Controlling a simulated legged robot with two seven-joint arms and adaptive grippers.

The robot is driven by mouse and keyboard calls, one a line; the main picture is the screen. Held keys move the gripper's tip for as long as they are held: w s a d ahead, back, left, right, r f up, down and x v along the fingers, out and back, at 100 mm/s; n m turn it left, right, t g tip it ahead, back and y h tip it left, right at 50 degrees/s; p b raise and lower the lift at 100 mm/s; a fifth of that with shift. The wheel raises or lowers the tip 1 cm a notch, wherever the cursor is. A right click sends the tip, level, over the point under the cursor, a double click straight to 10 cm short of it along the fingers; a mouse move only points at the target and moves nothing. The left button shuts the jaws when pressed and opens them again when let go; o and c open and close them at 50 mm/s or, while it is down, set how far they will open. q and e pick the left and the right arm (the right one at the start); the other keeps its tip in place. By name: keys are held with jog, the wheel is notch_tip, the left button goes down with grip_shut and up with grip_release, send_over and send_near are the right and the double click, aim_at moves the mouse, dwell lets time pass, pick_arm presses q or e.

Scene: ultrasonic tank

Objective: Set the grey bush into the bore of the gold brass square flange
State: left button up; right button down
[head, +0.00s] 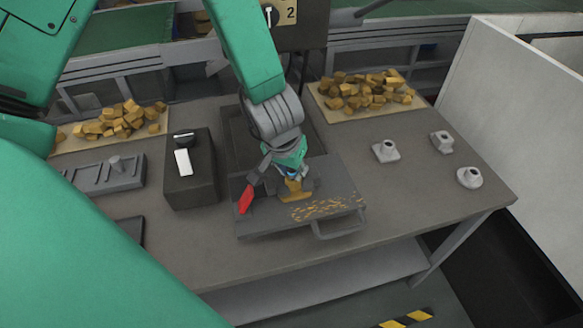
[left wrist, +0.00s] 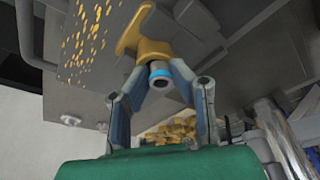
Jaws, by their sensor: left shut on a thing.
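The gold brass square flange (head: 297,190) sits on the grey tank's front plate in the head view, partly hidden by my left gripper. It also shows in the left wrist view (left wrist: 142,42), close beyond the fingertips. The grey bush (left wrist: 158,84), a short ring with a dark hole and a blue band, is between the left fingertips. My left gripper (head: 291,172) is shut on the bush and lies right at the flange. The bush appears at the flange's round neck; whether it is inside the bore cannot be told. My right gripper is not in view.
Several grey flanged parts (head: 385,151) stand on the right of the table. Piles of brass pieces (head: 368,92) lie on trays at the back. A dark box (head: 190,178) stands left of the tank plate (head: 262,222). Brass chips (head: 325,208) lie on the plate. The table's front right is clear.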

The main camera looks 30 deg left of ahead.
pick_arm(q)
jog(key=shift+s+f, duration=0.1)
jog(key=shift+s, duration=0.05)
jog(key=shift+d, duration=0.1)
jog(key=shift+c, duration=0.6)
jog(key=o, duration=0.9)
jog(key=shift+o, duration=0.5)
jog(key=shift+f, duration=0.1)
jog(key=o, duration=0.5)
jog(key=shift+c, duration=0.2)
